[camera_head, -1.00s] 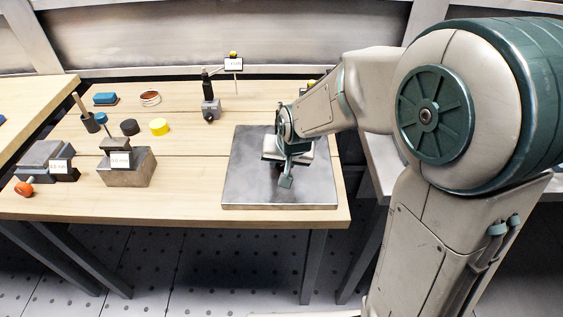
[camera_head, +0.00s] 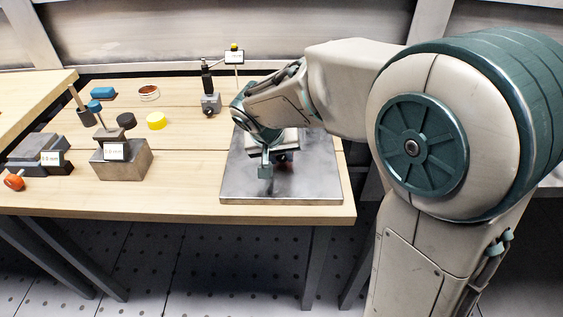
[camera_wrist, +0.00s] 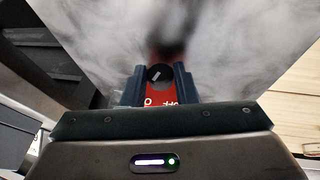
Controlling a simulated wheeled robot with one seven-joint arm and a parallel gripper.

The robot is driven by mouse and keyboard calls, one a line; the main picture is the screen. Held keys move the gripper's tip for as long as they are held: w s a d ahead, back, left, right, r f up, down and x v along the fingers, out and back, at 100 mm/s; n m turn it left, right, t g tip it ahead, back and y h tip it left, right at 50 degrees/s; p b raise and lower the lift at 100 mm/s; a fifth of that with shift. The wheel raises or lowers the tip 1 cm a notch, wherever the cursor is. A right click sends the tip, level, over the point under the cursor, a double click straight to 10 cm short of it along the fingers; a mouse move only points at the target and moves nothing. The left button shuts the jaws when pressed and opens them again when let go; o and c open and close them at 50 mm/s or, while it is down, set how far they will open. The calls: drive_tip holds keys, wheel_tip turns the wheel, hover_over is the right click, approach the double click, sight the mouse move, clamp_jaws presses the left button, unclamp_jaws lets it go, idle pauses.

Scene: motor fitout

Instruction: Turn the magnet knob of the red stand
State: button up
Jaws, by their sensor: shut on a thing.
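The red stand (camera_wrist: 160,98) shows in the wrist view between my fingers, with white lettering on its face. Its round black magnet knob (camera_wrist: 160,74) has a slanted white mark. My gripper (camera_wrist: 159,82) has one dark finger on each side of the knob and is shut on it. In the head view my gripper (camera_head: 265,171) is low over the grey metal plate (camera_head: 312,187). There my wrist and gripper hide most of the stand.
A dial stand with a grey base (camera_head: 210,103) stands behind the plate. To the left are a grey block (camera_head: 122,165), a yellow cylinder (camera_head: 156,121), a blue block (camera_head: 103,92) and an orange knob (camera_head: 14,181). The wooden table (camera_head: 180,190) is bare in front of the plate.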

drive_tip(key=shift+a+f+h+b, duration=0.1)
drive_tip(key=shift+a+h+b, duration=0.05)
drive_tip(key=shift+h+b, duration=0.25)
idle(0.3)
drive_tip(key=o, duration=1)
drive_tip(key=p+v, duration=0.1)
drive_tip(key=v, duration=1.3)
drive_tip(key=shift+a+p, duration=0.2)
drive_tip(key=shift+p, duration=0.2)
drive_tip(key=shift+w, duration=0.15)
